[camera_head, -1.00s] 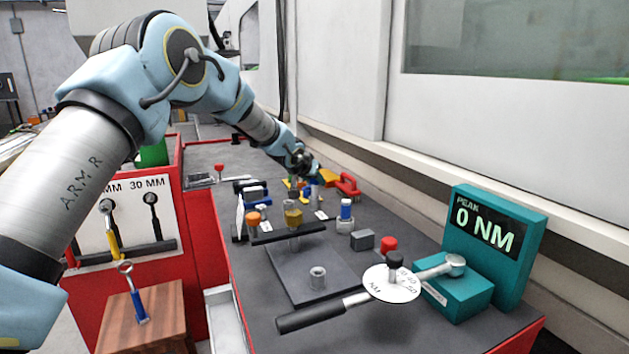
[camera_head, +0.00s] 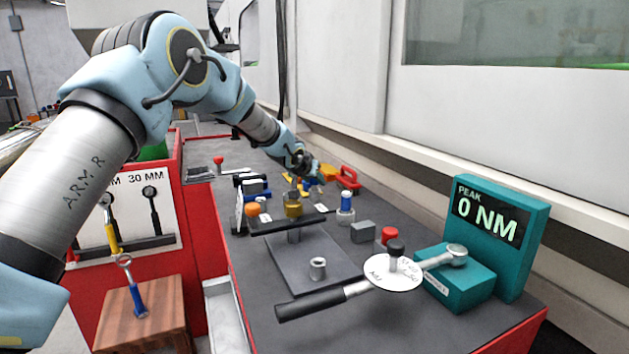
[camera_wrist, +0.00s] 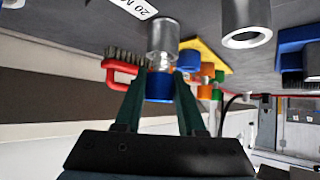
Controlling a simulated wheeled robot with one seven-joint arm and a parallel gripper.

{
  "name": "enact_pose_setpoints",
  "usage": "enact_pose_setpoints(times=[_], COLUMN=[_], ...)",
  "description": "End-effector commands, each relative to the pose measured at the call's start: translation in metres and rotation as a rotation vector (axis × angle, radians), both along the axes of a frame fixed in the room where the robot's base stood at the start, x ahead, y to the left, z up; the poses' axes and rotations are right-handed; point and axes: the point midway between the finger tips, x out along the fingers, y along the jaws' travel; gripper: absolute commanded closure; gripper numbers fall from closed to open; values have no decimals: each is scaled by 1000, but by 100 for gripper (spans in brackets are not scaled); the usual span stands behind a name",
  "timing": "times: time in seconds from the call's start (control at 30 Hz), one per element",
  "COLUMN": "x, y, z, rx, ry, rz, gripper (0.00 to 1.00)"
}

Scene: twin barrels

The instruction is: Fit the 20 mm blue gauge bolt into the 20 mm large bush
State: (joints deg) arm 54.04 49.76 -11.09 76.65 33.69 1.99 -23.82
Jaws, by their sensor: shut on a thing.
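My gripper (camera_wrist: 160,100) is shut on the blue head of a bolt (camera_wrist: 159,87), which sits between the dark green fingers in the wrist view. A short shiny metal part shows past the head. A silver cylinder (camera_wrist: 163,36), seemingly a bush, stands in line with it, beside a printed label (camera_wrist: 135,8) reading "20 M". I cannot tell whether the bolt's end is inside the cylinder. A larger-looking hollow silver bush (camera_wrist: 247,25) is to the right, apart from the bolt. In the head view my gripper (camera_head: 314,170) is low over the far bench and hides most of the bolt.
A blue-topped silver piece (camera_head: 346,205) stands right of the gripper. A dark raised plate with a gold bolt (camera_head: 293,206) is nearer. A red-handled brush (camera_wrist: 120,70) is behind the bolt. A dial wrench (camera_head: 393,272) and teal tester (camera_head: 470,275) occupy the near right.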

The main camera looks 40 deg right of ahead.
Motion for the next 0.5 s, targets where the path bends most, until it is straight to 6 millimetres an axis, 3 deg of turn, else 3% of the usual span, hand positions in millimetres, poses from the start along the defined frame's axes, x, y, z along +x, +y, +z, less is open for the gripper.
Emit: enact_pose_setpoints(times=[0.37,0.4,0.5], x=[0,0,0], y=[0,0,0], z=[-9,-8,-8], rx=[-1,-2,-1], ry=[-1,-1,0], rz=[-1,0,0], gripper=[100,58,47])
